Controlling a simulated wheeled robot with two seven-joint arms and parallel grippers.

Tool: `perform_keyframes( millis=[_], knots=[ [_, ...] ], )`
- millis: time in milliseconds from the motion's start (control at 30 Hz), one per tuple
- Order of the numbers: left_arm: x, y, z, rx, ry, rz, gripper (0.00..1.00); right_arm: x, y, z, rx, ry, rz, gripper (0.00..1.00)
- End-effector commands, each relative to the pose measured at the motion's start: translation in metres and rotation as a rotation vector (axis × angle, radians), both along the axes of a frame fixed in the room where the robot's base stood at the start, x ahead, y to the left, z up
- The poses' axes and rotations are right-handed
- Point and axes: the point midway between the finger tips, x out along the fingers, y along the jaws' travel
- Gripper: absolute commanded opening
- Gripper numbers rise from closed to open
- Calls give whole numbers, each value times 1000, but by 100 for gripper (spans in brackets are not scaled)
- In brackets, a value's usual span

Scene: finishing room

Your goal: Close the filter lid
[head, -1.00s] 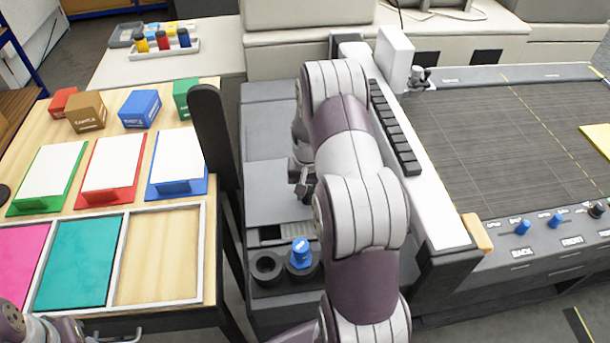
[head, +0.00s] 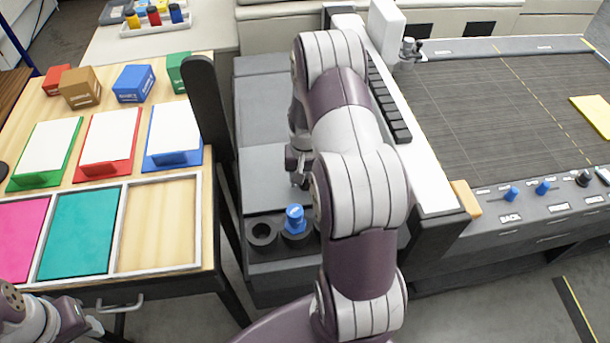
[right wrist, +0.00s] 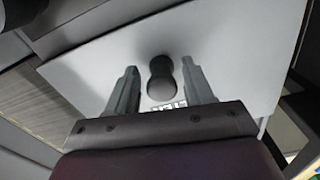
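The filter lid (head: 262,190) is a flat grey panel on the grey cabinet in the middle of the head view. It lies flat, with its front edge just behind the cup holders. In the right wrist view the lid (right wrist: 90,75) fills the middle and carries a dark round knob (right wrist: 160,75). My right gripper (head: 298,178) is low over the lid; my arm hides the lid's right side. In the right wrist view its fingers (right wrist: 160,68) are spread, with the knob between them and gaps showing. My left gripper (head: 85,325) is at the lower left, its fingers unclear.
Dark cup holders (head: 262,236), one with a blue-topped item (head: 294,218), stand before the lid. A wooden table (head: 155,225) with boxes and coloured cards is on the left. A wide dark machine bed (head: 490,115) is on the right. A dark post (head: 210,120) stands beside the cabinet.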

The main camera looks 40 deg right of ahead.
Motion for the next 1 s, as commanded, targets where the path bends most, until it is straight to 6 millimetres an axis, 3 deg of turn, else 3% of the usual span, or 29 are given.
perform_keyframes(
  millis=[267, 700, 1000],
  knots=[
    [0, 0, -4, 0, 0, 0, 43, 1, -1, 9, -2, -5, 0, 52],
    [0, 0, -25, 0, 0, 0, 43, 0, 0, 113, -3, -5, 0, 52],
    [0, 0, -25, 0, 0, 0, 43, -1, 1, 128, -1, -2, 0, 52]
  ],
)
